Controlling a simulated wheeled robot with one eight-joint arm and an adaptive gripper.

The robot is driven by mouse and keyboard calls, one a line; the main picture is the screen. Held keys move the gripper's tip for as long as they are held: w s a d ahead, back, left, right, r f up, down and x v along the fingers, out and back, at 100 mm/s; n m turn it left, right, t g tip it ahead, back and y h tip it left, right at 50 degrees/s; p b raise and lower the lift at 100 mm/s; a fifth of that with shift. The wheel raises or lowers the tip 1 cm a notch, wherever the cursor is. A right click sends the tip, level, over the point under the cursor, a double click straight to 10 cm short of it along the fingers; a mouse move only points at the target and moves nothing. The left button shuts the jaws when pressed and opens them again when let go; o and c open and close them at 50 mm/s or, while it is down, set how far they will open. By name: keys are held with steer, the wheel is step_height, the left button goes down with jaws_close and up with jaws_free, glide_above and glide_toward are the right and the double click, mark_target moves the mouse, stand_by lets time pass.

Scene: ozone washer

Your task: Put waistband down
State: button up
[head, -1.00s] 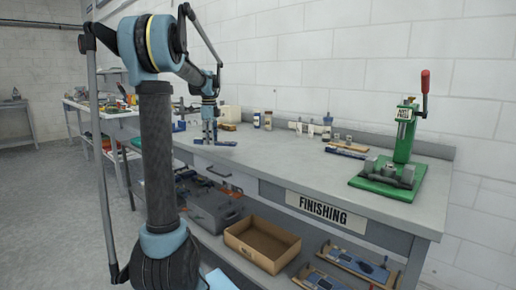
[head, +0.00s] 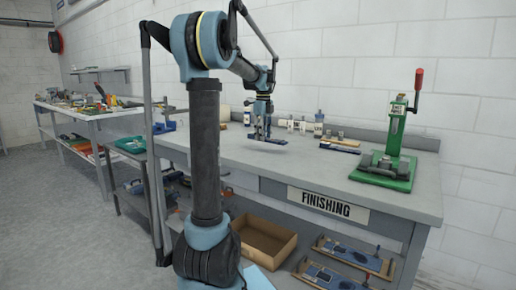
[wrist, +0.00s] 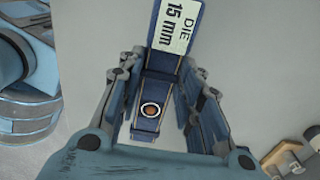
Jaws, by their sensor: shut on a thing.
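My gripper (head: 262,134) is over the grey bench top in the head view, left of the green press. The fingers stand on both sides of the strip. In the head view the waistband (head: 274,141) is a thin blue strip at the fingertips, low over the bench. I cannot tell whether it touches the bench (head: 215,150).
A green press with a red handle (head: 393,150) stands at the bench's right. Bottles (head: 319,124) and a blue item on a wooden board (head: 340,146) are at the back. A cardboard box (head: 265,236) is on the lower shelf. The bench's front right is clear.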

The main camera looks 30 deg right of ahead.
mark_target(263, 153)
steer(key=shift+f, duration=2.8)
steer(key=o, duration=1.1)
steer(key=shift+f, duration=0.1)
step_height(263, 153, up, 12)
steer(key=shift+a+r, duration=0.1)
steer(key=shift+a, duration=0.05)
